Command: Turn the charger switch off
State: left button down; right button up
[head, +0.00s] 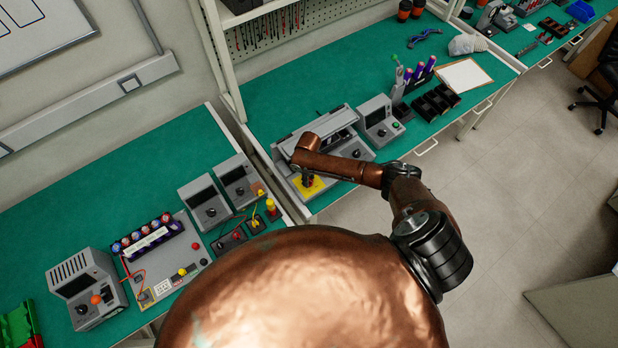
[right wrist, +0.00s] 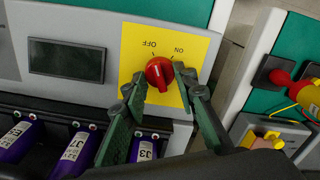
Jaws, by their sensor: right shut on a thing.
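The charger (head: 283,150) is a grey box on the green bench in the head view. Its yellow plate (head: 316,188) carries the switch. In the right wrist view the switch is a round red knob (right wrist: 158,72) on the yellow plate (right wrist: 197,45), marked OFF and ON; the letters appear upside down. Which mark the knob points to is not clear. My right gripper (right wrist: 160,85) has its dark green fingers on either side of the knob, shut on it. In the head view my right gripper (head: 307,180) is over the yellow plate, hiding the knob. My left gripper is not in view.
Purple cells (right wrist: 75,157) sit in the charger's slots close to my fingers. A grey instrument (head: 378,122) stands right of the charger. Two more meters (head: 205,203), wired boards and a battery rack (head: 148,236) are on the left bench.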

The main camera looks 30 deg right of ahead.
jog(key=shift+n, duration=0.5)
jog(key=o, duration=1.2)
jog(key=shift+c, duration=0.2)
notch_tip(320, 180, up, 12)
